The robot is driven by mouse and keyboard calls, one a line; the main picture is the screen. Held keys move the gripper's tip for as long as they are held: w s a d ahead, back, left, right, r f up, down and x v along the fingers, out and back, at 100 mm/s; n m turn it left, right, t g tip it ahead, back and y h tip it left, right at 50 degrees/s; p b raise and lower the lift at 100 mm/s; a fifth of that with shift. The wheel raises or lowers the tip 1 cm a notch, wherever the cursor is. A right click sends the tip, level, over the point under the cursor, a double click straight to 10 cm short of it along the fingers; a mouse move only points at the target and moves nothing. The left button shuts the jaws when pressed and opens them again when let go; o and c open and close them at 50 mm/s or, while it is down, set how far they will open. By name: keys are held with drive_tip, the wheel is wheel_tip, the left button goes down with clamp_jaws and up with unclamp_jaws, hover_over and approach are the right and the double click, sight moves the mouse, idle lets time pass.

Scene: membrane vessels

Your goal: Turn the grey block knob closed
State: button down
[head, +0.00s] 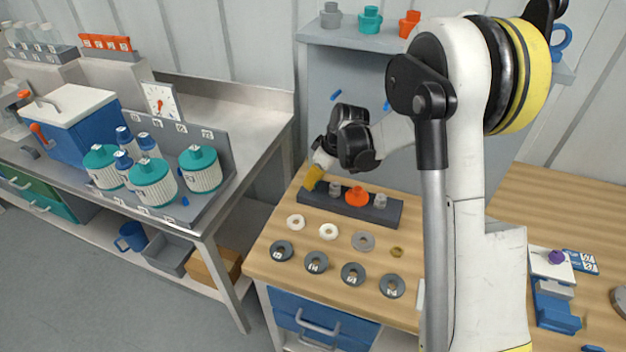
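A dark grey block (345,207) lies on the wooden bench top. Small fittings stand along it: a grey one (335,189), an orange one (357,196) and another grey one (380,201). Which of them is the knob, and how it is turned, I cannot tell at this size. The end of my arm reaches down over the block's left end.
Several white, grey and brass-coloured rings (328,231) lie in front of the block. A shelf (345,38) with grey, teal and orange fittings is above. A metal bench (260,120) with teal-lidded vessels (153,182) stands left. A purple-knobbed device (555,258) sits right.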

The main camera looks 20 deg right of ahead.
drive_tip(key=shift+m, duration=0.4)
drive_tip(key=m+t+h, duration=0.1)
drive_tip(key=m, duration=0.2)
drive_tip(key=shift+a+m+b, duration=0.1)
drive_tip(key=shift+m+b, duration=0.2)
drive_tip(key=m+h, duration=0.2)
drive_tip(key=m, duration=0.2)
drive_tip(key=shift+m, duration=0.3)
drive_tip(key=m+h, duration=0.2)
drive_tip(key=m, duration=0.2)
drive_tip(key=shift+a+b, duration=0.1)
drive_tip(key=shift+b, duration=0.2)
drive_tip(key=shift+m+g+h, duration=0.5)
drive_tip(key=shift+m+h, duration=0.2)
drive_tip(key=shift+m, duration=1.8)
drive_tip(key=c, duration=1.2)
unclamp_jaws()
drive_tip(key=shift+o, duration=0.2)
